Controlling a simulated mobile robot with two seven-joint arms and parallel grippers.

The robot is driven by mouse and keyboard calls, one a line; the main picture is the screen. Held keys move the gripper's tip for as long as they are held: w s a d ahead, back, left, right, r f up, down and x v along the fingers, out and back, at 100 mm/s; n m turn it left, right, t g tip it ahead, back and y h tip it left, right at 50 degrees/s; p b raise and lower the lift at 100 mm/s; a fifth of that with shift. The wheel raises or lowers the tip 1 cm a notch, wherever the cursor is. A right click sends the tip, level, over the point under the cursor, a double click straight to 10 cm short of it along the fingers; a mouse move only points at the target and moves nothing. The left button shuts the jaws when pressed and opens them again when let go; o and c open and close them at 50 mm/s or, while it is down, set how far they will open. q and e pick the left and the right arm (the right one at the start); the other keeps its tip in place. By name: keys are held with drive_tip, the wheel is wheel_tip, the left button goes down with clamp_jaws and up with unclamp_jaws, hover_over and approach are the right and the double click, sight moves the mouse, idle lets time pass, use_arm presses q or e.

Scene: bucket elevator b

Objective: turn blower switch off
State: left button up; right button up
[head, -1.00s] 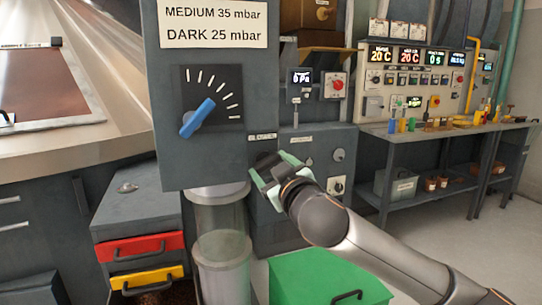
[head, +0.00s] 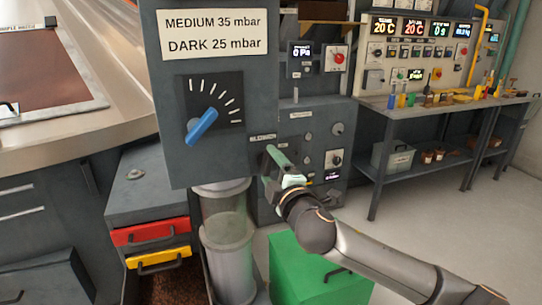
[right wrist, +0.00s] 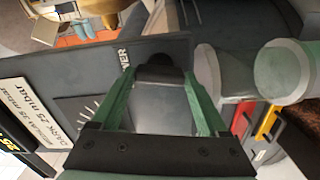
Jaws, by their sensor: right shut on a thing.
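The blower switch is a black knob (right wrist: 158,70) in the right wrist view. It sits between the fingertips of my right gripper (head: 272,166), on the grey panel under the blower label (head: 263,138). My right gripper has green fingers and is shut on the knob; its fingertips also show in the right wrist view (right wrist: 160,80). In the head view the fingers mostly hide the knob, so I cannot read its position. My left gripper is not in view.
A blue pointer dial (head: 202,126) is on a protruding box just left of my right gripper. A clear cylinder (head: 228,215) stands below it. A green bin (head: 315,270) is under my right arm. A workbench (head: 420,115) with instruments stands at the right.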

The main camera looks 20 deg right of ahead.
drive_tip(key=shift+r+n+p, duration=0.1)
drive_tip(key=shift+n+p, duration=0.4)
drive_tip(key=shift+n, duration=0.2)
drive_tip(key=shift+n+p, duration=0.45)
drive_tip(key=shift+n, duration=0.05)
drive_tip(key=o, duration=1.2)
drive_tip(key=shift+o, duration=0.2)
drive_tip(key=s+b, duration=0.1)
drive_tip(key=s, duration=1.1)
drive_tip(key=shift+s+d, duration=0.2)
drive_tip(key=shift+s, duration=0.1)
